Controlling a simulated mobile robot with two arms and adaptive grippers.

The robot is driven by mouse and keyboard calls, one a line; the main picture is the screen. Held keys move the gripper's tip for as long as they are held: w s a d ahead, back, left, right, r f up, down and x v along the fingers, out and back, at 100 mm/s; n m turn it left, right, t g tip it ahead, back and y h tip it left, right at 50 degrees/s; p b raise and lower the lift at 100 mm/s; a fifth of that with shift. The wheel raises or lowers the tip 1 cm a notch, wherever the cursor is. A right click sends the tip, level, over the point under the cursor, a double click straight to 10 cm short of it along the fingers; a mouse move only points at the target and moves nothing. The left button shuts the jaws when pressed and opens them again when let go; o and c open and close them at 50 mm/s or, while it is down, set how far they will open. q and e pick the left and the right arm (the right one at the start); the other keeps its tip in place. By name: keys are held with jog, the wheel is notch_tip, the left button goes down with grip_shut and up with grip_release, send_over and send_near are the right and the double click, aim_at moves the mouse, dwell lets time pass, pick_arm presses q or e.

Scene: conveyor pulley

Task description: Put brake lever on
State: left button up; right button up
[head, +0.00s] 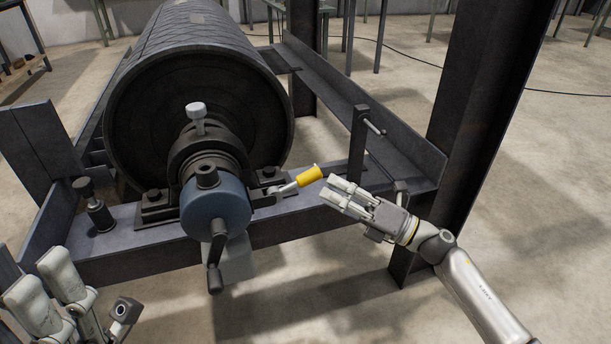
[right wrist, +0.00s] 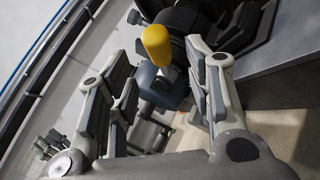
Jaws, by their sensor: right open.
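The brake lever (head: 288,187) has a yellow grip (head: 310,175) and a short metal shaft. It sticks out to the right from beside the blue round housing (head: 217,207) at the pulley's end. My right gripper (head: 334,191) is open and empty, just right of the yellow grip. In the right wrist view the yellow grip (right wrist: 157,45) shows between the spread fingers (right wrist: 157,75), near their tips; contact is not visible. My left gripper (head: 50,288) is at the lower left, away from the lever, with its fingers apart and nothing between them.
The large dark pulley drum (head: 198,90) sits on a steel frame (head: 290,218). A crank handle (head: 216,265) hangs below the housing. A post with a small handle (head: 359,140) and a tall steel column (head: 470,120) stand close to my right arm. Open floor lies in front.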

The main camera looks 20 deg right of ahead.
aim_at(307, 178)
jog(key=x, duration=0.7)
jog(key=shift+b, duration=0.35)
jog(key=shift+c, duration=0.3)
jog(key=shift+d, duration=0.1)
grip_shut()
